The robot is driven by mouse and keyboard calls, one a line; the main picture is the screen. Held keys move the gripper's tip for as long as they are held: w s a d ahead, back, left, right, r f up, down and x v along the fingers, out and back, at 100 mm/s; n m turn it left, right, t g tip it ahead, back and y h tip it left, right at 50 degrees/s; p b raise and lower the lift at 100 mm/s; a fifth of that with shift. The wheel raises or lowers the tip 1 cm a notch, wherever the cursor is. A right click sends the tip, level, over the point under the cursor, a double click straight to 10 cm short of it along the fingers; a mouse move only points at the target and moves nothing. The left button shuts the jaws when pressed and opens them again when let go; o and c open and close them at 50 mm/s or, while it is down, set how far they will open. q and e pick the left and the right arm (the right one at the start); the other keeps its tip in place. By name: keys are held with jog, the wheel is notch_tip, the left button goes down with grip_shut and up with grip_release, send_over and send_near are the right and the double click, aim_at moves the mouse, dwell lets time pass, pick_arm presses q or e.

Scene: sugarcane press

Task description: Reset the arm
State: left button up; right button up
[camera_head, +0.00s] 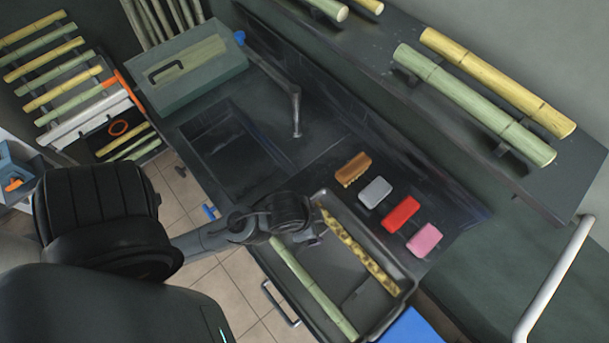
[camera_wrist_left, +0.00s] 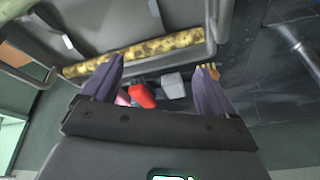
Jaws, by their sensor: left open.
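My left gripper (camera_wrist_left: 162,63) is open and empty in the left wrist view, its two dark fingers spread apart. The tray holds a yellow, dark-spotted cane (camera_head: 358,250) and a smooth green cane (camera_head: 312,288). The spotted cane also shows in the left wrist view (camera_wrist_left: 150,50), beyond the fingertips. I see no contact with it. My right gripper is not in view.
Brown (camera_head: 352,169), grey (camera_head: 375,191), red (camera_head: 400,214) and pink (camera_head: 424,239) blocks line the counter beside the tray. A sink (camera_head: 232,150) with a faucet (camera_head: 296,112) and a grey-green box (camera_head: 190,75) are farther left. Canes rest on the upper shelf (camera_head: 568,165).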

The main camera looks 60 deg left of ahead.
pick_arm(q)
jog(key=shift+s+a+n, duration=0.2)
jog(key=shift+s+n, duration=0.25)
jog(key=shift+s+a+n, duration=0.15)
jog(key=shift+s+n, duration=0.3)
jog(key=shift+r, duration=0.1)
